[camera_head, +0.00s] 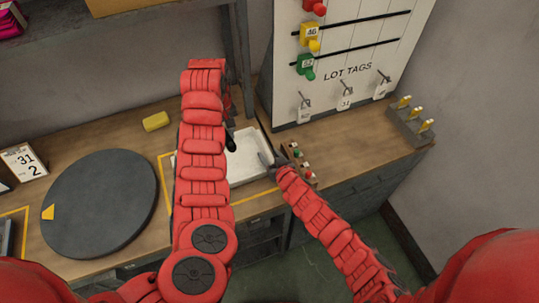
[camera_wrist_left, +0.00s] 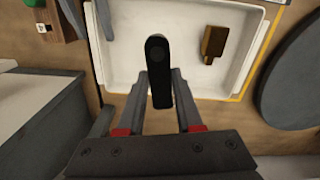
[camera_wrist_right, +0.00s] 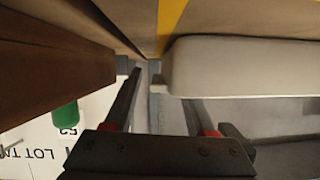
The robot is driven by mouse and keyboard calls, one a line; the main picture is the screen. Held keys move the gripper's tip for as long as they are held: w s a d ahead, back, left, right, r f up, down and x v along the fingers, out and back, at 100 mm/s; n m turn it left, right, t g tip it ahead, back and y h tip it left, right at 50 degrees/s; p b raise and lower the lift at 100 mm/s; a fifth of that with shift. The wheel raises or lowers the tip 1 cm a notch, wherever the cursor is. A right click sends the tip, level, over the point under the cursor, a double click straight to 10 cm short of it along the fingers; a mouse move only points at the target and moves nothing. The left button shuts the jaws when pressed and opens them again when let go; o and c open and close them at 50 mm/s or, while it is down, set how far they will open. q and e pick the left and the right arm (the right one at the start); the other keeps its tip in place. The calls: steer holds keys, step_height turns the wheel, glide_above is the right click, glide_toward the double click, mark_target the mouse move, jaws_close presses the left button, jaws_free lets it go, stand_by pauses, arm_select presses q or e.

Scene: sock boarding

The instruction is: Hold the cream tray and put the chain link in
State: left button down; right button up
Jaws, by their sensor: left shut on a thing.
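The cream tray (camera_head: 246,160) lies on the wooden bench. It also shows in the left wrist view (camera_wrist_left: 130,80), with a small brass-brown piece (camera_wrist_left: 209,45) on its floor. My left gripper (camera_wrist_left: 161,95) is shut on a dark, long, round-ended thing (camera_wrist_left: 158,60), seemingly the chain link, held above the tray. It shows small in the head view (camera_head: 231,142), partly hidden by my arm. My right gripper (camera_head: 270,163) is at the tray's right wall, fingers apart, one on each side of it. The right wrist view shows the tray's side (camera_wrist_right: 230,65) close up.
A rack with red and green pieces (camera_head: 302,165) stands close right of my right gripper. A round dark disc (camera_head: 100,203) and a yellow block (camera_head: 156,121) lie to the left. The lot tags board (camera_head: 345,60) stands behind, with a peg rack (camera_head: 412,120) at right.

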mark_target(226, 138)
jaws_close()
arm_select(q)
steer(key=shift+f, duration=0.1)
steer(key=shift+w+a+f+n, duration=0.1)
steer(key=shift+a+f+n, duration=0.05)
steer(key=shift+f+n, duration=1.05)
steer(key=shift+f, duration=0.25)
step_height(226, 138, down, 10)
steer(key=shift+r, duration=0.2)
